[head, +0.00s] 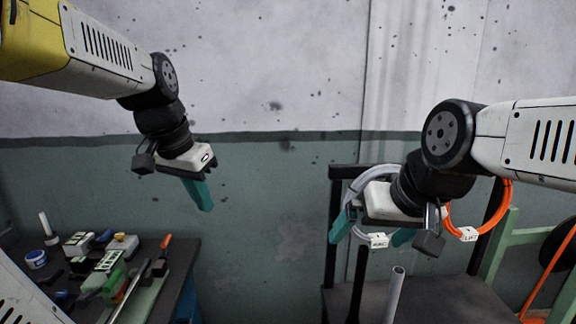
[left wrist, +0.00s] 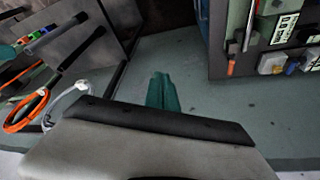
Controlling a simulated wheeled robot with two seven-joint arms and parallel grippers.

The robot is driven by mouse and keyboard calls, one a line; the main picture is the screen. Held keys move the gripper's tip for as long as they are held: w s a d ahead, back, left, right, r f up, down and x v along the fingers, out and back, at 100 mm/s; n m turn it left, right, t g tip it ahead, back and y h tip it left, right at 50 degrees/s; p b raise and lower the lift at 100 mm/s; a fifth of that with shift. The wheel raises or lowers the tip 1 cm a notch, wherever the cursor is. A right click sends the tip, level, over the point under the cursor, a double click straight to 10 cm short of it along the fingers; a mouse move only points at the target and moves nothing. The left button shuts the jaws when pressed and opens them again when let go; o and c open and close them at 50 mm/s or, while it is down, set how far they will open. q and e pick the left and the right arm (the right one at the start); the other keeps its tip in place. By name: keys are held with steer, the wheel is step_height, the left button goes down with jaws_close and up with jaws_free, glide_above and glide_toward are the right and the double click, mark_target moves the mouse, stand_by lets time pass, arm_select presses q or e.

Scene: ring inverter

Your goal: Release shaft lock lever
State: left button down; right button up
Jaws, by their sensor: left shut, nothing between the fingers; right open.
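Two upright levers or rods stand at the dark frame below my right gripper in the head view: a black one (head: 357,285) and a grey one (head: 394,295). Two rods also show in the left wrist view, one of them dark (left wrist: 82,48). I cannot tell which is the shaft lock lever. My left gripper (head: 203,200) is shut and empty, high in front of the wall and apart from the rods. Its teal fingers (left wrist: 162,92) are together in the left wrist view. My right gripper (head: 369,236) is open, its fingers spread above the rods.
A grey ring (head: 359,182) tagged with a white label and an orange ring (head: 500,212) labelled "LIFT" hang near the dark frame (head: 333,235). A dark bench (head: 185,262) with tools and small boxes stands at left. The middle is clear.

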arm_select(q)
steer(key=s+d+f+n+t, duration=0.2)
steer(key=s+n, duration=0.2)
steer(key=s, duration=0.3)
steer(key=w+a+f+m+g+y, duration=0.2)
steer(key=w+a+m, duration=0.25)
steer(key=w, duration=0.35)
steer(key=w+a+f+m+g+y, duration=0.1)
steer(key=w+a+f+m+g, duration=0.1)
steer(key=w+a+m, duration=0.5)
steer(key=w+a+f+m+g+y, duration=0.1)
steer(key=w+f+m+g+y, duration=0.3)
steer(key=w, duration=0.6)
steer(key=a+f+m+t+h, duration=0.1)
steer(key=a+f+t, duration=0.1)
steer(key=a+f, duration=0.4)
steer(key=shift+a+f+h, duration=0.2)
steer(key=shift+f+h, duration=0.1)
steer(key=shift+f, duration=1.85)
steer(key=shift+s+a, duration=0.1)
steer(key=shift+s, duration=0.05)
